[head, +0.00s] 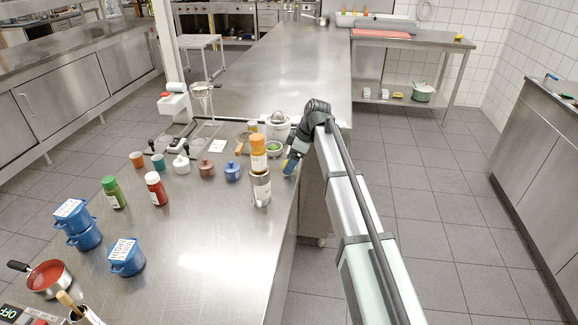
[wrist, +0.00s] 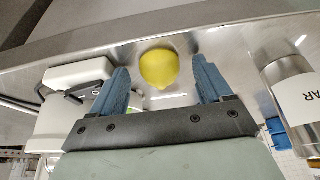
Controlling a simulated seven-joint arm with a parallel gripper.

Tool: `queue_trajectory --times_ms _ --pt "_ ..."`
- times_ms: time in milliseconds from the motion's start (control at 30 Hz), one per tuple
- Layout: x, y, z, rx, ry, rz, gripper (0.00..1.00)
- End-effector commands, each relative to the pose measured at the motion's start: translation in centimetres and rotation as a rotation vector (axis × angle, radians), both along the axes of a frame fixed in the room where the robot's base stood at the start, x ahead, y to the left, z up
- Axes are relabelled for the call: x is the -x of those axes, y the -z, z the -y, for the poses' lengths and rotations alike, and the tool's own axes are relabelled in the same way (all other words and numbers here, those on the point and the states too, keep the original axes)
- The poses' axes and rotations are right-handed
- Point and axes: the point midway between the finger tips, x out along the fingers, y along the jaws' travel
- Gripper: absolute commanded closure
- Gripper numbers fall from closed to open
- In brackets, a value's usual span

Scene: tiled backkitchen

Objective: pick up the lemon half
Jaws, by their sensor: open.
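The lemon half (wrist: 158,68), yellow and rounded, lies on the steel counter (wrist: 225,52) near its edge in the wrist view. My gripper (wrist: 160,72) is open, with one blue finger on each side of the lemon half. Gaps show between it and both fingers, and I cannot tell how deep it is between them. In the head view my gripper (head: 291,164) is low at the counter's right edge. A small yellow patch shows at the fingers there, but I cannot tell whether it is the lemon half.
A steel canister with a label (wrist: 294,88) stands right of the fingers in the wrist view. A white appliance (wrist: 72,82) is close on the left. In the head view, a blue pot (head: 232,172) and an orange-topped jar (head: 258,150) stand left of my gripper.

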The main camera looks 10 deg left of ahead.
Motion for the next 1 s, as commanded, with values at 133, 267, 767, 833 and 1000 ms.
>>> queue_trajectory --times_ms 133,267,767,833,1000 --pt "-0.01 0.04 -0.02 0.0 0.0 0.0 0.21" --pt "0.0 0.02 -0.01 0.0 0.0 0.0 0.3" --pt "0.0 0.0 0.01 0.0 0.0 0.0 0.78" --pt "0.0 0.0 0.0 0.0 0.0 0.0 0.82" --pt "0.0 -0.02 0.0 0.0 0.0 0.0 0.82"
